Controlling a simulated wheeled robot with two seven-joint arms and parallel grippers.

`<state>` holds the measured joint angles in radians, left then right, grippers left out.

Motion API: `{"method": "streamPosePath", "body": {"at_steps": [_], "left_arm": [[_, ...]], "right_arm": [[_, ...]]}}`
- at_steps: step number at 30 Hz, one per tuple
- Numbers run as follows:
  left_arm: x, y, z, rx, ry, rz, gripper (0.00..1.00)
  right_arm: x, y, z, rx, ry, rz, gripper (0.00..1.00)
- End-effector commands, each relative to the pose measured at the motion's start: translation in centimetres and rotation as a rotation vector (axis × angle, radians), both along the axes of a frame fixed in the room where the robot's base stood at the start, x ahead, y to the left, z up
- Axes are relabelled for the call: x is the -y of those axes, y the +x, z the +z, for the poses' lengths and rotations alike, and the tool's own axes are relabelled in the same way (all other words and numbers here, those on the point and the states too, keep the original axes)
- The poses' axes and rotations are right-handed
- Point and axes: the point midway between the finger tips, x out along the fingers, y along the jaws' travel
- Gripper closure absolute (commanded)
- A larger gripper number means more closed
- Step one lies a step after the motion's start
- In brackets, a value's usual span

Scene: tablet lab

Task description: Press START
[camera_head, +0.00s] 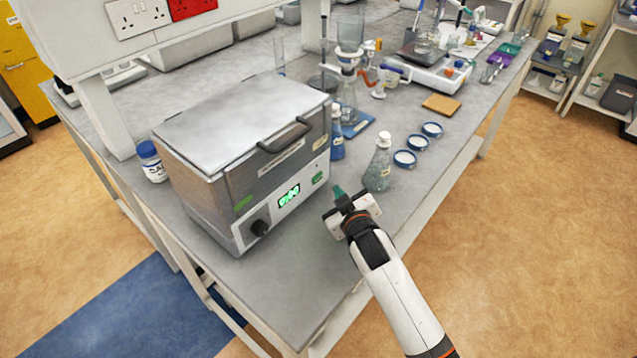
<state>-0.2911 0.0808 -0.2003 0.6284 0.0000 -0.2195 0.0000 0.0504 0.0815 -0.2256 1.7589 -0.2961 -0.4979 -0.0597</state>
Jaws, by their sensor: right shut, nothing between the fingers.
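A grey metal bath-like machine (240,150) with a closed lid and black handle (285,137) stands on the bench. Its white front panel has a black knob (260,228), a lit green display (289,196) and a small green button (318,179) at the right. The button's lettering is too small to read. My right gripper (340,192) is shut and empty, its tips just right of and slightly below the green button. I cannot tell whether they touch the panel. My left gripper is not in view.
A clear flask (379,164) stands close to the right of my right gripper, with several blue-rimmed dishes beyond it. The bench front is bare.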

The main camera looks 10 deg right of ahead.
Motion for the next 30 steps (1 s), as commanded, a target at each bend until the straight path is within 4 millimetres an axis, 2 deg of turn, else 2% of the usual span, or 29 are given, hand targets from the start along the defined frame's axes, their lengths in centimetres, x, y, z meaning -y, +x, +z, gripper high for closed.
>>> {"method": "streamPosePath", "body": {"at_steps": [3, 9, 30], "left_arm": [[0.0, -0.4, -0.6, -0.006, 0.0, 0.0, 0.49], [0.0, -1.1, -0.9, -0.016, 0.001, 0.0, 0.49], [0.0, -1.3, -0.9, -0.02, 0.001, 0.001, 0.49]], "right_arm": [[-0.9, 1.2, -0.1, -0.001, 0.0, 0.0, 1.0], [-1.7, 2.2, -0.1, -0.001, -0.001, 0.0, 1.0], [-1.8, 2.3, 0.0, 0.0, -0.001, -0.001, 1.0]]}}
